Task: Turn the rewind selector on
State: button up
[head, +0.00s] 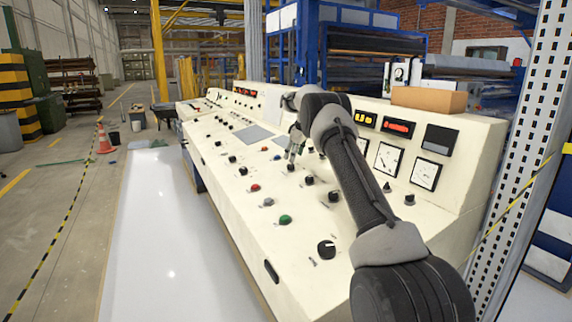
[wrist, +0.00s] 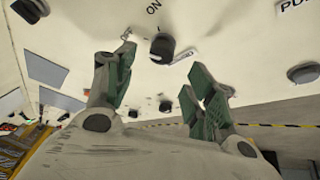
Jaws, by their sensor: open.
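A black rotary selector knob (wrist: 162,47) is on the cream panel in the wrist view, with the word ON printed near it. I cannot read a rewind label, so I cannot tell for certain that it is the rewind selector. My gripper (wrist: 161,66) is open, its green-padded fingers spread to either side of the knob and apart from it. In the head view my gripper (head: 295,144) is small and partly behind my arm, pointing down at the panel just above a black knob (head: 291,167).
The long cream control console (head: 240,185) carries several other knobs and buttons, including a red button (head: 255,188) and a green button (head: 285,219). Gauges (head: 388,158) and an orange-brown box (head: 428,99) are at the right. A perforated post (head: 515,150) stands beside the console.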

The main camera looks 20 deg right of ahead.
aim_at(290, 164)
jog(key=x, duration=0.6)
jog(key=shift+f, duration=0.1)
jog(key=c, duration=1)
